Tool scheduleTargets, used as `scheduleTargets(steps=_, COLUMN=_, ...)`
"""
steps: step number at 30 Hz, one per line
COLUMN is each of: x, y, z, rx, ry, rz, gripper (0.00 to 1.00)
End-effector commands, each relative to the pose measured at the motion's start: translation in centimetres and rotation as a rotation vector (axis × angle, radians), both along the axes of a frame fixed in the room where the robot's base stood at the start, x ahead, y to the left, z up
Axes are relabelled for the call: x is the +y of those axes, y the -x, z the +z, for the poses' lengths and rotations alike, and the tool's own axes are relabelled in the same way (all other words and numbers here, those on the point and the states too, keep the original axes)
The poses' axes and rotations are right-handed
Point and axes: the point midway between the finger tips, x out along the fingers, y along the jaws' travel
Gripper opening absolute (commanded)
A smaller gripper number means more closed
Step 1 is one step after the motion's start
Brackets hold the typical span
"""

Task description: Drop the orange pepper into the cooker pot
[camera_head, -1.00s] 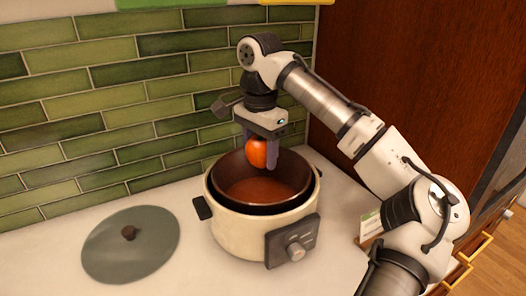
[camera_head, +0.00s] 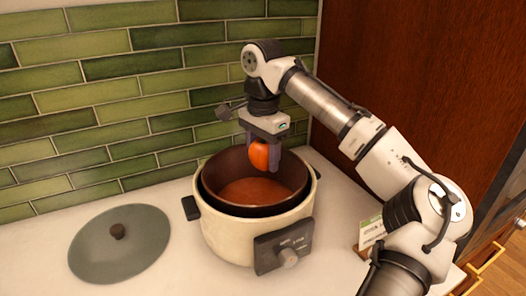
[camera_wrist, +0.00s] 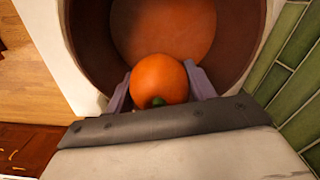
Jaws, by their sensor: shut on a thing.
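The orange pepper (camera_head: 259,155) is held between the fingers of my gripper (camera_head: 264,160), which is shut on it. In the wrist view the pepper (camera_wrist: 158,80) shows its green stem, with a finger of my gripper (camera_wrist: 160,88) on each side. The cooker pot (camera_head: 228,226) is cream-coloured with a dark inner bowl and stands open on the counter. In the head view, the pepper is over the back part of the pot's opening, near rim height. In the wrist view the pot's interior (camera_wrist: 185,25) lies beyond the pepper.
A round grey-green lid (camera_head: 120,250) with a dark knob lies on the white counter left of the pot. A green tiled wall (camera_head: 100,110) stands behind. A dark wooden panel (camera_head: 420,70) is at the right. A small card (camera_head: 371,232) sits right of the pot.

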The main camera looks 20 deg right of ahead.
Motion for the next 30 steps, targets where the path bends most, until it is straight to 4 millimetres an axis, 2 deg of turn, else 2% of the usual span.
scheduleTargets(steps=1, x=0.0, y=0.0, z=-1.2, rx=0.0, ry=0.001, rz=0.0, gripper=0.29)
scheduleTargets(steps=5, x=0.0, y=0.0, z=-2.3, rx=0.0, ry=0.001, rz=0.0, gripper=0.29)
scheduleTargets(steps=15, x=0.0, y=0.0, z=-2.4, rx=-0.001, ry=0.0, rz=0.001, gripper=0.29)
scheduleTargets(steps=16, x=0.0, y=0.0, z=-2.4, rx=-0.001, ry=0.0, rz=0.001, gripper=0.58)
scheduleTargets(steps=21, x=0.0, y=0.0, z=-2.4, rx=0.0, ry=0.0, rz=0.001, gripper=0.8)
scheduleTargets(steps=30, x=0.0, y=0.0, z=-2.3, rx=0.0, ry=0.0, rz=0.0, gripper=0.8)
